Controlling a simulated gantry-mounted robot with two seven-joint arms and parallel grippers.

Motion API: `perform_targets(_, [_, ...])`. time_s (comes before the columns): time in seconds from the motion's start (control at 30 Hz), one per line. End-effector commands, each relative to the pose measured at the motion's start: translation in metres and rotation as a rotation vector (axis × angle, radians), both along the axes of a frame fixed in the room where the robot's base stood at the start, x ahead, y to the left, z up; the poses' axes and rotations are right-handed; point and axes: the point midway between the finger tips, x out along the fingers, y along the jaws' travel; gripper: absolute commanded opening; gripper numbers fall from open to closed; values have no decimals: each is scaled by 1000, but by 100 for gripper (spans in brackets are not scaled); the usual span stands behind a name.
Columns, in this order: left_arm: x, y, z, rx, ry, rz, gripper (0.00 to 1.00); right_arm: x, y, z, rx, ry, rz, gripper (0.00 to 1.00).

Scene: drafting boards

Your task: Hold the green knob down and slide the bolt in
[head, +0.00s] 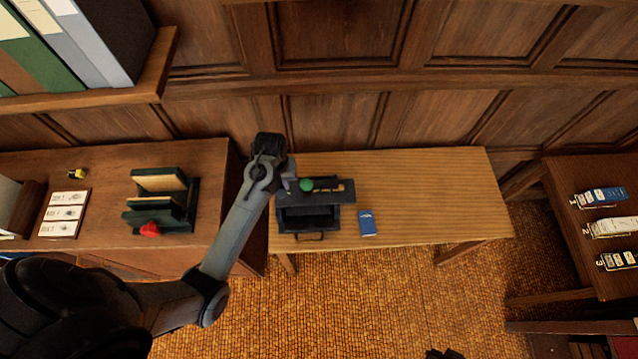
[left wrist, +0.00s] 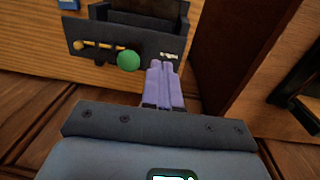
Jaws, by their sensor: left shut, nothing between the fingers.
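A dark box (head: 285,221) with an open front compartment stands on the light wooden table. The green knob (head: 306,185) sits on its dark top plate; it also shows in the left wrist view (left wrist: 128,61). The brass bolt (left wrist: 92,46) lies along the plate on the far side of the knob from my fingers. My left gripper (head: 286,184) is shut and empty; its purple fingers (left wrist: 159,66) point at the plate beside the knob, with a small gap to it in the wrist view. Whether the fingertips touch the plate I cannot tell. My right gripper is not seen.
A blue booklet (head: 367,223) lies right of the box. The right part of the table (head: 440,190) is clear. A darker desk on the left holds a green rack (head: 180,222) with a red object. A side table on the right holds several numbered items (head: 612,227).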

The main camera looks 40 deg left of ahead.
Motion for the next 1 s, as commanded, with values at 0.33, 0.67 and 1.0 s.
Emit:
perform_targets(0.33, [52, -1, 43, -12, -112, 9, 0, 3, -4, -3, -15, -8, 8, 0])
perform_targets(0.67, [53, -1, 45, -11, -115, 8, 0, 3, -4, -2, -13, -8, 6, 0])
perform_targets(1.0, [55, -3, 24, -12, -112, 8, 0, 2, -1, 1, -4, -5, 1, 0])
